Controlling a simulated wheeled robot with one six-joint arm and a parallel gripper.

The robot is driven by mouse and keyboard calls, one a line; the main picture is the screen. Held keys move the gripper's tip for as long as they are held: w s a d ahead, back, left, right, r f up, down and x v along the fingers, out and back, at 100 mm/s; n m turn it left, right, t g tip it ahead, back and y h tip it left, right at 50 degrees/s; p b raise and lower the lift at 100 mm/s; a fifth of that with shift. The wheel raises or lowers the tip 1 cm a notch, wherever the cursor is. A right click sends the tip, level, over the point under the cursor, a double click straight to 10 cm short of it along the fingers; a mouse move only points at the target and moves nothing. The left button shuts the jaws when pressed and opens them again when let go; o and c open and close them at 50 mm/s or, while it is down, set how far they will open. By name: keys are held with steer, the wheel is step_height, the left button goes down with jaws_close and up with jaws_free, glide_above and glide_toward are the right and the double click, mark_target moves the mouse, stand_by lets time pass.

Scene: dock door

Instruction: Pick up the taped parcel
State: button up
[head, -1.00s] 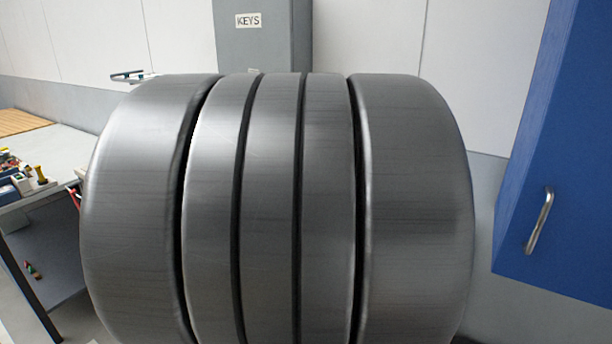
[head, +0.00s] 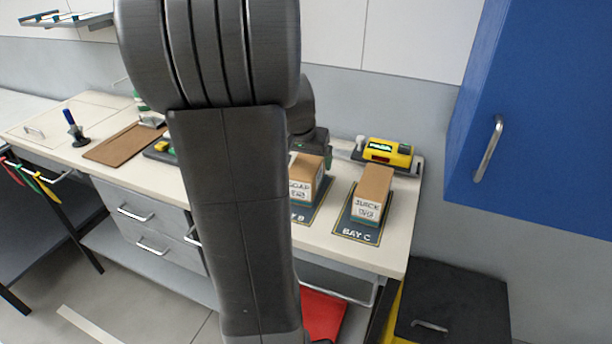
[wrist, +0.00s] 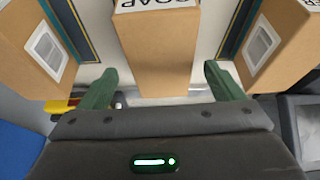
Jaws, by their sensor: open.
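A brown carton marked SOAP (head: 302,182) stands on the bay B mat, partly hidden by my arm in the head view. In the wrist view the SOAP carton (wrist: 158,50) lies in the middle, between the green fingertips. My gripper (wrist: 160,72) is open, with one finger on each side of that carton and no clear contact. A carton marked JUICE (head: 372,194) stands on the bay C mat (head: 358,228). In the wrist view, cartons with pale panels stand left (wrist: 38,45) and right (wrist: 285,42). I cannot make out which carton is taped.
A yellow device (head: 388,153) sits behind the cartons on the workbench (head: 400,235). A blue cabinet (head: 530,120) hangs at the right. A brown board (head: 122,143) and a dark stand with a blue handle (head: 74,130) are on the left. A black bin (head: 455,300) stands below right.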

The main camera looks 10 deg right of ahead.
steer(key=x, duration=0.4)
steer(key=shift+a+f+p, duration=0.1)
steer(key=shift+f+p, duration=0.2)
steer(key=shift+f, duration=0.05)
steer(key=shift+f+b, duration=0.25)
steer(key=shift+b, duration=0.15)
stand_by(0.4)
steer(key=c, duration=1.3)
